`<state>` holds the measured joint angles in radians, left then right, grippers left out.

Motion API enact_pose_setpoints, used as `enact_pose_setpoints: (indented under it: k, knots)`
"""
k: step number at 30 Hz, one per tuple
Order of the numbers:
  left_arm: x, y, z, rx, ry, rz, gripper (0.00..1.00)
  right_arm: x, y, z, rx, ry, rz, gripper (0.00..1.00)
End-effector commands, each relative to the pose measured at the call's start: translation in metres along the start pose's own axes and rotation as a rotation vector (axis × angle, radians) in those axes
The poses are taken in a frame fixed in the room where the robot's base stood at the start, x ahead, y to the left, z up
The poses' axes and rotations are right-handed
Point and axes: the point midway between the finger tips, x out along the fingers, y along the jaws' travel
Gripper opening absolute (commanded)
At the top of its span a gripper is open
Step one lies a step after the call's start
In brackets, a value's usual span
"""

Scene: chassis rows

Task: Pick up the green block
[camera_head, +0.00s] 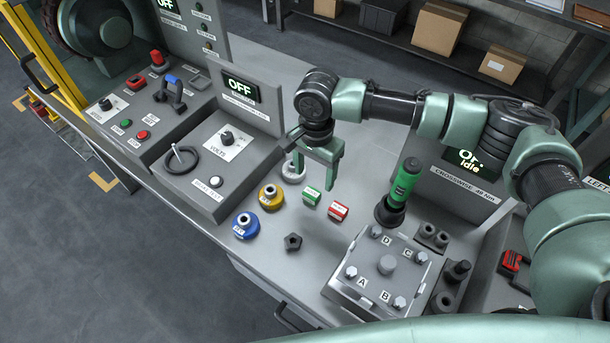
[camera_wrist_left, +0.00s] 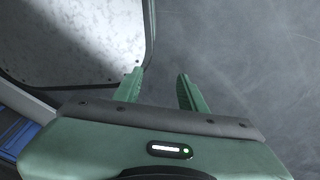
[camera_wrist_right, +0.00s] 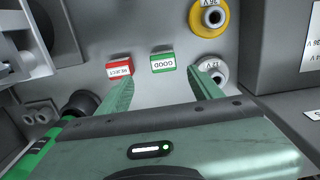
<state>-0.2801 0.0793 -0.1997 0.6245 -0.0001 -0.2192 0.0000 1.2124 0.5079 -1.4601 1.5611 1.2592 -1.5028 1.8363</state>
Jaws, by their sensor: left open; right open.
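The green block (camera_head: 311,196) sits on the grey bench top, just left of the red block (camera_head: 338,211). In the right wrist view the green block (camera_wrist_right: 162,64) has a white "GOOD" label and lies ahead of and between my fingertips; the red block (camera_wrist_right: 119,67), labelled "REJECT", lies beside the left finger. My right gripper (camera_head: 318,168) is open and empty, pointing down above the bench just behind the green block. My left gripper (camera_wrist_left: 159,80) is open and empty; it shows only in the left wrist view, over dark floor beside a pale panel.
A yellow ring (camera_head: 271,197), a blue ring (camera_head: 246,226) and a white ring (camera_head: 293,171) stand left of the blocks. A green-handled tool (camera_head: 405,182) stands upright to the right, behind a bolted plate (camera_head: 375,295).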

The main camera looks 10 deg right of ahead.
Motion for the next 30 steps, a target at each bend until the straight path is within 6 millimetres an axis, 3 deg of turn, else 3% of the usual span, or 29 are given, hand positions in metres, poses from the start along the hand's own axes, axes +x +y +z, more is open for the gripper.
enact_pose_setpoints:
  k: [3,12,21,30]
  knots:
    - [0.009,0.0,0.003,0.0,-0.003,0.0,0.41,0.01,0.0,0.0,-0.001,-0.001,0.0,0.65]
    - [0.0,0.005,0.032,0.0,-0.043,0.006,0.41,0.036,-0.001,0.001,0.0,-0.001,0.001,0.65]
    - [-0.01,0.003,0.022,0.001,-0.031,0.004,0.41,0.078,-0.002,0.004,0.0,0.0,0.001,0.65]
    - [-0.01,0.002,0.011,0.001,-0.015,0.002,0.41,0.086,-0.002,0.004,-0.001,0.0,0.0,0.65]
